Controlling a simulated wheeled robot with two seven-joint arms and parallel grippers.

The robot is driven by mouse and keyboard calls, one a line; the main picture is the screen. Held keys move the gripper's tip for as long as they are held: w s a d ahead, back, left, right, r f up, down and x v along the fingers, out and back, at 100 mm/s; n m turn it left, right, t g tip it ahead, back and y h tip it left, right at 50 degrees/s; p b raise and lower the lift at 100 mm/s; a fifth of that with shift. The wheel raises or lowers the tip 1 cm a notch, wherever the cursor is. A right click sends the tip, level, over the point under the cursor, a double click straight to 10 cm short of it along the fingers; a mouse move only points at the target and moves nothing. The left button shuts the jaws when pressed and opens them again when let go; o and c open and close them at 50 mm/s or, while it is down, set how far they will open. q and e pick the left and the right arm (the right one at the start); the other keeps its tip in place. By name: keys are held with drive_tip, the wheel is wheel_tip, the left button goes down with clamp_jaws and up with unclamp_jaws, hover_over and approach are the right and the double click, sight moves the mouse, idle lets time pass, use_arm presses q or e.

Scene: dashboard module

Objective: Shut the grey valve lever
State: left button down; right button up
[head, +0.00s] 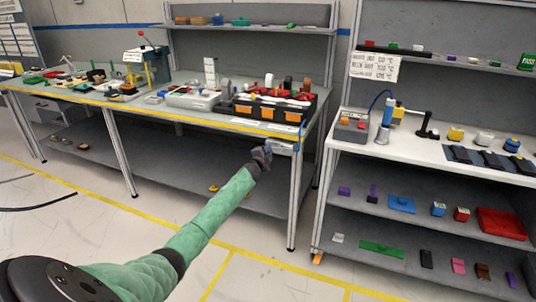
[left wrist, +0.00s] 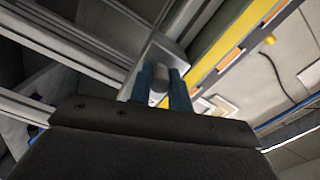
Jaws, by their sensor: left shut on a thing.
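My left gripper (head: 262,155) reaches up to the front right edge of the long workbench, just left of a pale box (head: 283,147) under the bench top. In the left wrist view, the two blue fingers of this gripper (left wrist: 161,92) are closed on a grey, rounded piece, the grey valve lever (left wrist: 158,84). It stands out from a light grey block (left wrist: 171,50) beyond the fingers. In the head view the lever is hidden by the gripper or too small to make out. My right gripper is in neither view.
The workbench (head: 200,110) has a yellow front edge and carries a black toolbox (head: 265,108) and several tools. A white-topped shelf unit (head: 440,150) with several small items stands at the right.

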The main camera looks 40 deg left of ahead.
sight(268, 151)
use_arm(q)
drive_tip(key=shift+r, duration=0.25)
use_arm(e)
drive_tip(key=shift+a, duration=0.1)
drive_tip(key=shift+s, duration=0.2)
use_arm(q)
drive_tip(key=c, duration=1.3)
unclamp_jaws()
drive_tip(key=shift+d, duration=0.15)
drive_tip(key=shift+f, duration=0.1)
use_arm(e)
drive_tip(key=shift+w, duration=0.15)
use_arm(q)
drive_tip(key=shift+s, duration=0.55)
drive_tip(key=shift+m, duration=0.3)
drive_tip(key=v, duration=0.5)
drive_tip(key=shift+d+b, duration=0.1)
drive_tip(key=shift+b, duration=0.3)
drive_tip(key=shift+v, duration=0.8)
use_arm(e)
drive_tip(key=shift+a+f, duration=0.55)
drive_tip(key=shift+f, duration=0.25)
